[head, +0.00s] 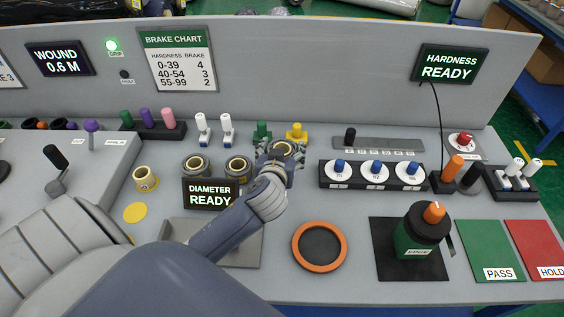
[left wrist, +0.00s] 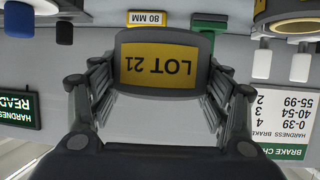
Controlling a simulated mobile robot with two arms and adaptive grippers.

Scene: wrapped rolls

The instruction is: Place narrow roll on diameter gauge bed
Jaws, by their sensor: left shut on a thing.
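My left gripper (head: 281,157) is shut on a dark roll with a tan core (head: 284,147), at the right end of a row of rolls. In the left wrist view the held roll (left wrist: 162,38) shows a yellow LOT 21 label, with a finger on each side. I cannot tell whether it touches the bench. Two similar rolls (head: 195,166) (head: 237,167) stand to its left. The grey bed (head: 247,247) lies below the DIAMETER READY display (head: 210,193), partly hidden by my left arm, and its visible part is bare. My right gripper is not in view.
A row of blue knobs (head: 375,173) is to the gripper's right. An orange ring (head: 320,246) and a dark EDGE device (head: 420,235) stand in front. Green and yellow blocks (head: 296,133) are behind the gripper.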

